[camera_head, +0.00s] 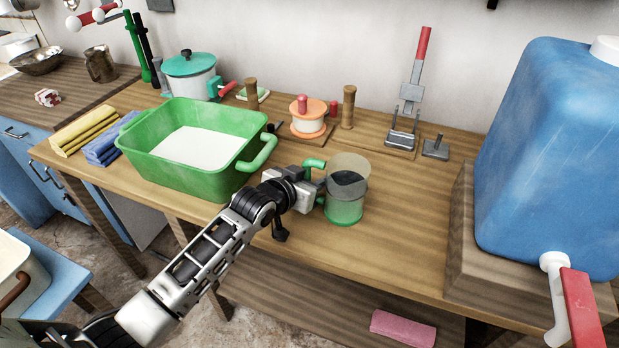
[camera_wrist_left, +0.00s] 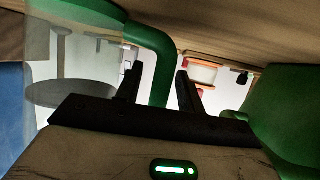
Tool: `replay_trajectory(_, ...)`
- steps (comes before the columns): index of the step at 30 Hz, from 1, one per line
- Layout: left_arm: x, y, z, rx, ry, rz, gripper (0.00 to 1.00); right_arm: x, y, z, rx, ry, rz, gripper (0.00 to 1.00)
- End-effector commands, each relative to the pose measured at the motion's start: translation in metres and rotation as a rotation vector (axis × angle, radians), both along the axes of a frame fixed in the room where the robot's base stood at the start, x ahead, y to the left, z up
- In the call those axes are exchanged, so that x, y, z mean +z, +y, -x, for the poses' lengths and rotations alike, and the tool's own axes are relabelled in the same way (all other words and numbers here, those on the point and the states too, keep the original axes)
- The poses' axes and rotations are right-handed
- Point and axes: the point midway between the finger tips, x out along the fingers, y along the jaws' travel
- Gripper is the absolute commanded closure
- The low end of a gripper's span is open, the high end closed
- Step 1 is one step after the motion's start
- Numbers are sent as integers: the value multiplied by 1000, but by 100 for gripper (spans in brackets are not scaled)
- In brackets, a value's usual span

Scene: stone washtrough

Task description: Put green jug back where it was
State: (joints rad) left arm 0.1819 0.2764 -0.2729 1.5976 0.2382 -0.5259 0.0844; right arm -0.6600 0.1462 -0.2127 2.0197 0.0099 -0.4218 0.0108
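The green jug (camera_head: 343,211) stands upright on the wooden counter (camera_head: 400,235), right of the green basin. It has a green lower part, a see-through upper wall and a dark disc-like surface inside. Its green handle (camera_head: 314,164) faces left, towards my left gripper (camera_head: 312,185). In the left wrist view the handle (camera_wrist_left: 153,45) passes between the two dark fingers of the left gripper (camera_wrist_left: 160,80). Narrow gaps show on both sides of the handle, so the fingers look open around it. My right gripper is in neither view.
The green basin (camera_head: 257,163) with white contents stands close on the left. A blue water container (camera_head: 550,150) with a red-handled tap is at the right. A spool stand (camera_head: 308,117) and a red-handled press (camera_head: 412,95) stand behind. The counter right of the jug is clear.

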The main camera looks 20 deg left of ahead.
Motion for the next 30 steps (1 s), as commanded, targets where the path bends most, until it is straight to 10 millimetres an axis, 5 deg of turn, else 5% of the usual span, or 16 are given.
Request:
replay_trajectory(5,5,2,6,0,1,-1,62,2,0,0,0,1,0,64)
replay_trajectory(21,44,23,97,0,1,-1,62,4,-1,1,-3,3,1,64)
replay_trajectory(30,49,26,108,0,0,0,62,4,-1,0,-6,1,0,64)
